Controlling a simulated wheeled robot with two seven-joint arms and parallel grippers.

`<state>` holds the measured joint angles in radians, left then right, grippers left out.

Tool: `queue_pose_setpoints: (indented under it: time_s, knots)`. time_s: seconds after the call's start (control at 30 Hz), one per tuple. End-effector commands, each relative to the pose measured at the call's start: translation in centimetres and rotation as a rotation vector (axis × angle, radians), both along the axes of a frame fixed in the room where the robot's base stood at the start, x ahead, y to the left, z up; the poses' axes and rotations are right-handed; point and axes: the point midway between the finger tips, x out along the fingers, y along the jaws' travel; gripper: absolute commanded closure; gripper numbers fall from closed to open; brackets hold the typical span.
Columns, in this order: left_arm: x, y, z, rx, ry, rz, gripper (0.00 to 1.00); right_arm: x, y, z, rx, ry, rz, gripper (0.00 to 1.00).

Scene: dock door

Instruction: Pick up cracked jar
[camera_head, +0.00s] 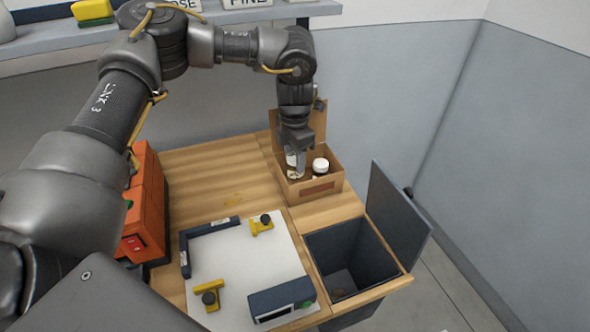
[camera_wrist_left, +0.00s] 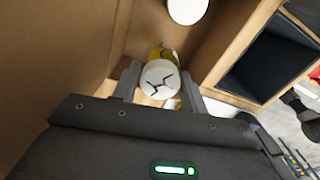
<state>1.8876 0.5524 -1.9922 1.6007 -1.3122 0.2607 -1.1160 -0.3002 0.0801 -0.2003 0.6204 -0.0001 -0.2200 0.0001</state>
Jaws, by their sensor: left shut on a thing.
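The cracked jar (camera_wrist_left: 160,79) has a white lid with a dark zigzag crack and shows between the two fingers in the left wrist view. My left gripper (camera_head: 296,160) points down into an open cardboard box (camera_head: 317,187) at the back of the table and is shut on the cracked jar. In the head view the jar's side shows beside the finger (camera_head: 291,165). A second jar with a white lid (camera_head: 320,165) stands in the box to the right; its lid also shows at the top of the left wrist view (camera_wrist_left: 187,8). My right gripper is not in view.
A dark open bin (camera_head: 350,262) with a raised lid (camera_head: 397,217) is at the table's right front. A white board (camera_head: 240,262) with yellow clamps and a dark device (camera_head: 283,300) lies in front. An orange case (camera_head: 147,205) stands left. Bare wood (camera_head: 215,165) lies left of the box.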

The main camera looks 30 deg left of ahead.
Motion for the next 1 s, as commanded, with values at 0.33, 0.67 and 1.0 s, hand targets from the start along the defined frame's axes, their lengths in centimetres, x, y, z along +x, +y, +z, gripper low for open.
queue_pose_setpoints:
  time_s: [0.33,0.67,1.0]
  knots:
    - [0.1,0.0,7.9,0.0,-0.006,0.0,0.83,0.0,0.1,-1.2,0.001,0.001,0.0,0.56]
    - [0.1,0.0,12.6,0.001,-0.003,0.0,0.83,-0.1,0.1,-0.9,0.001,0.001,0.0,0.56]
    - [0.0,0.0,13.2,0.0,0.0,0.0,0.83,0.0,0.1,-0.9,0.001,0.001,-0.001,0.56]
